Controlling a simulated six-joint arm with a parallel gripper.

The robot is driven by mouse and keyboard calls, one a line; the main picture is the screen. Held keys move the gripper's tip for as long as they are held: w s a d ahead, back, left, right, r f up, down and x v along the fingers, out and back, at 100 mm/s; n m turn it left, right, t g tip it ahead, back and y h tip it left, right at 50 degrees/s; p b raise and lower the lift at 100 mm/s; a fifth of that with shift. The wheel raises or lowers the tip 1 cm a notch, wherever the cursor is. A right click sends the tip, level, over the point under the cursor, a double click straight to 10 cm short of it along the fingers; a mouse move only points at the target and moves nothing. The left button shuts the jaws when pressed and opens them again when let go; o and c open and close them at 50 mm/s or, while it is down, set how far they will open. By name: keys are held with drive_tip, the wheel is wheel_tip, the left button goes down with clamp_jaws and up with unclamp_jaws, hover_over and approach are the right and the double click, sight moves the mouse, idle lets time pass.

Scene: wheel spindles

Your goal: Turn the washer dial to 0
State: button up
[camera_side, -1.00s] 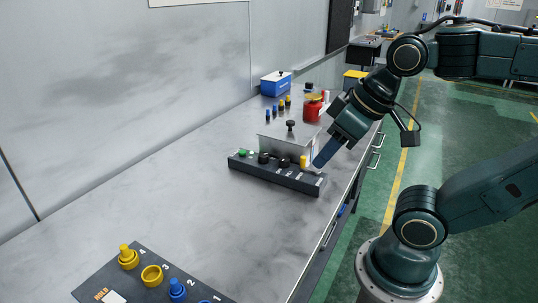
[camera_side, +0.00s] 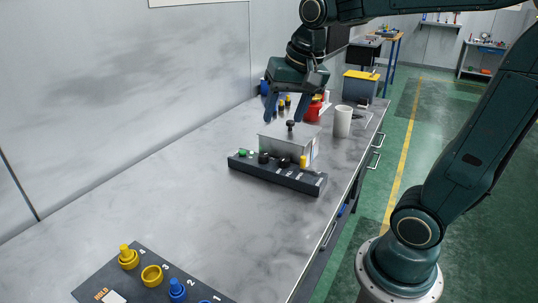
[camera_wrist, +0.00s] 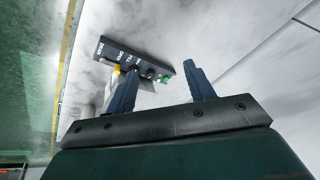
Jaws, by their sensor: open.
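A dark control strip (camera_side: 240,168) lies on the bench with a green button (camera_side: 243,153), black knobs (camera_side: 264,157) and a yellow knob (camera_side: 303,160) along it. My gripper (camera_side: 284,119) is open, empty and pointing down over the box area, fingers appearing either side of the top knob. In the wrist view its fingers (camera_wrist: 160,72) are spread.
A white cup (camera_side: 342,122) and a red container (camera_side: 313,110) stand behind and right of the box. Small blue and yellow pegs (camera_side: 281,103) stand farther back. A dark board (camera_side: 140,282) with yellow and blue pieces lies at the front. The bench middle is clear.

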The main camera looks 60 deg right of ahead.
drive_tip(key=w+d+f+m+g, duration=0.2)
drive_tip(key=w+d+f+m, duration=0.1)
drive_tip(key=w+d+m, duration=0.5)
drive_tip(key=m+g, duration=0.1)
drive_tip(key=m, duration=0.4)
hover_over(264, 155)
wheel_tip(264, 155, down, 7)
drive_tip(key=shift+s, duration=0.2)
drive_tip(key=shift+f, duration=0.2)
drive_tip(key=f, duration=1.3)
drive_tip(key=shift+w+d+f, duration=0.1)
drive_tip(key=shift+w+f, duration=0.15)
drive_tip(key=c, duration=1)
